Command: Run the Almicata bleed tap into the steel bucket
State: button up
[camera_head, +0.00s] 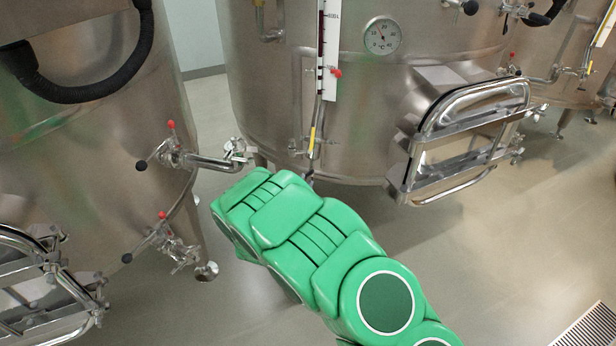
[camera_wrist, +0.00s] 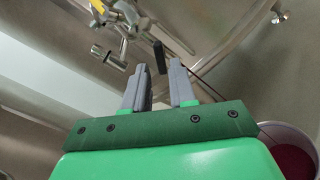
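In the wrist view my gripper (camera_wrist: 160,66) is open, its two grey fingers apart. A black lever (camera_wrist: 159,57) shows between and just beyond the fingertips. I cannot tell if they touch it. To its left is a small metal tap with a short spout (camera_wrist: 115,60). In the head view a small tap (camera_head: 312,147) with a yellow mark sits below the sight gauge on the middle vat. My green arm hides my gripper there. A round pale-rimmed container (camera_wrist: 270,128) with a dark red inside is cut off at lower right; I cannot tell if it is the steel bucket. No Almicata name is readable.
The middle vat (camera_head: 260,90) has a dial (camera_head: 382,35) and a protruding hatch (camera_head: 465,140). The left vat (camera_head: 90,170) carries an upper tap (camera_head: 175,155) and a lower tap (camera_head: 170,243), both sticking out. The floor at right (camera_head: 500,240) is clear, with a drain grate (camera_head: 590,330).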

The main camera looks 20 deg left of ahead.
jog(key=shift+s+d, duration=0.15)
jog(key=shift+s, duration=2.7)
jog(key=shift+d, duration=0.1)
jog(key=w+d+r+m+g, duration=0.5)
jog(key=d+r+m, duration=0.1)
jog(key=d+m, duration=0.2)
jog(key=s+d+r+m+g, duration=0.4)
jog(key=s+d+r+m, duration=0.15)
jog(key=d, duration=0.25)
jog(key=s+d+r+m+g, duration=0.3)
jog(key=s+d+r+m, duration=0.25)
jog(key=d, duration=0.25)
jog(key=s+d+r+m+g, duration=0.2)
jog(key=s+d, duration=0.4)
jog(key=s, duration=0.5)
jog(key=s+d+r+m+g, duration=0.3)
jog(key=s+d, duration=0.3)
jog(key=s, duration=0.6)
jog(key=s+d+r+m+g+h, duration=0.1)
jog(key=s+d+m, duration=0.3)
jog(key=s, duration=0.7)
jog(key=d+r+g, duration=0.1)
jog(key=d, duration=0.1)
jog(key=shift+s+d+r+m+g, duration=0.2)
jog(key=shift+s+d+m+g, duration=0.1)
jog(key=shift+g, duration=0.1)
